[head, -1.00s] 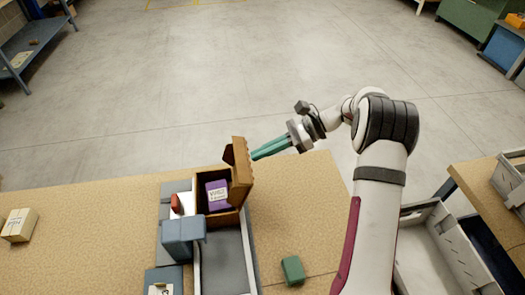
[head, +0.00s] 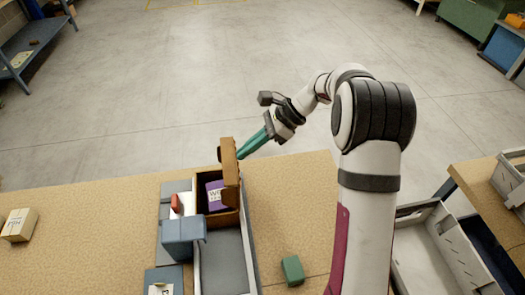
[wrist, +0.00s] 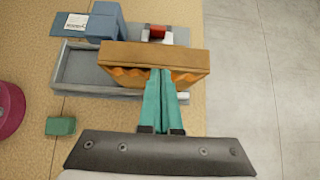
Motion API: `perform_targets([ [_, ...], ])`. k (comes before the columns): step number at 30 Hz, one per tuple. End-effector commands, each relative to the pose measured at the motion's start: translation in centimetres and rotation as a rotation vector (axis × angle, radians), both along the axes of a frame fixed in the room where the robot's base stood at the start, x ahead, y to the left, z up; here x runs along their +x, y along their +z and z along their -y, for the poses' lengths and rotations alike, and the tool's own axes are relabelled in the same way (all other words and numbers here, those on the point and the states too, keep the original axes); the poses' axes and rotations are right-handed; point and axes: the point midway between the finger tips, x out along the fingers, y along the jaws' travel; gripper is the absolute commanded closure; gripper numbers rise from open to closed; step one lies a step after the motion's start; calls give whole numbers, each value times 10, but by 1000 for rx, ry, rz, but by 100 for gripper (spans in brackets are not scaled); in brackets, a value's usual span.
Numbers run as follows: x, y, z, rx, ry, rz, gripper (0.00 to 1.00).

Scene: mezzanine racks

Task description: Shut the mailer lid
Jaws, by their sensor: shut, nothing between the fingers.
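The brown cardboard mailer (head: 225,217) stands open in the far part of a grey tray, with a purple box (head: 214,194) inside. Its lid (head: 229,165) stands roughly upright along the mailer's right side, and in the wrist view the lid (wrist: 130,57) hides the mailer's inside. My gripper (head: 242,153) has teal fingers and is shut with nothing in it. The fingertips are at the lid's outer face. In the wrist view the gripper (wrist: 161,75) overlaps the lid's near edge; whether it touches, I cannot tell.
Blue-grey boxes (head: 182,232) and a red item (head: 174,202) stand left of the mailer. A green block (head: 292,269) lies on the bench to the right. A cream box (head: 19,225) sits far left. The bench between is clear.

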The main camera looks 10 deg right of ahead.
Motion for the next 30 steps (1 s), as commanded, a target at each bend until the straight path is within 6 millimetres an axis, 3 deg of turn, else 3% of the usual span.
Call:
perform_targets([
  [14,0,4,-68,-450,9,6,100],
  [30,-1,-29,-135,-963,6,2,100],
])
